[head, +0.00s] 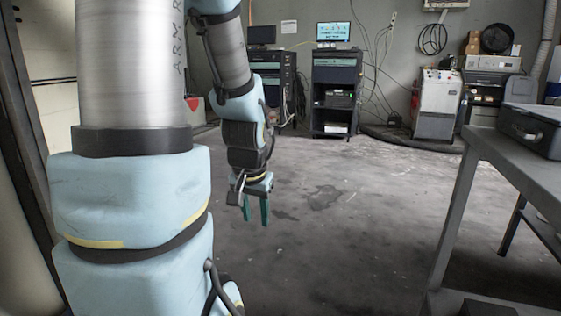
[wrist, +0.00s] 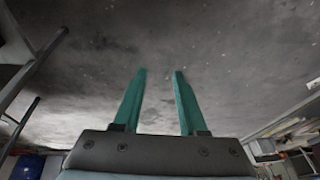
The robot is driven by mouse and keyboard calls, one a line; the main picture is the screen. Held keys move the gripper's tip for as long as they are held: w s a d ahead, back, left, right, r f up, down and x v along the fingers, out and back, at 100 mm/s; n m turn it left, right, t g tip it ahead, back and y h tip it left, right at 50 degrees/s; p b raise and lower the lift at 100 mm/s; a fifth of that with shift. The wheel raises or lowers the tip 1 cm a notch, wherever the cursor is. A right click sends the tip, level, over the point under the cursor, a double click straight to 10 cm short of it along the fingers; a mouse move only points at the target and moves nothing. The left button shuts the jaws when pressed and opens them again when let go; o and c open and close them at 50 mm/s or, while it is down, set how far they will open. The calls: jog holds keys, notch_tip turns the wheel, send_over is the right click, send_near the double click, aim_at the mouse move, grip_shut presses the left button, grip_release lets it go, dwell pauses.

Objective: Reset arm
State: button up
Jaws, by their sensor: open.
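My arm rises large at the left of the head view, with pale blue joints and a grey metal link. It bends over at the top and hangs down to my gripper (head: 255,209), which points at the floor. The gripper has two green fingers. In the wrist view my gripper (wrist: 160,75) shows both green fingers apart with only bare floor between them. It is open and empty, and touches nothing.
A grey metal table (head: 490,150) with a dark case (head: 535,128) stands at the right. Cabinets with screens (head: 336,85) and a white machine (head: 438,103) line the back wall. The concrete floor (head: 340,220) in the middle is clear.

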jog(key=s+a+n+g+p, duration=0.1)
jog(key=s+n+g+p, duration=0.15)
jog(key=s, duration=0.25)
notch_tip(320, 180, up, 30)
jog(key=p, duration=2.8)
jog(key=shift+p, duration=0.3)
jog(key=shift+t, duration=0.25)
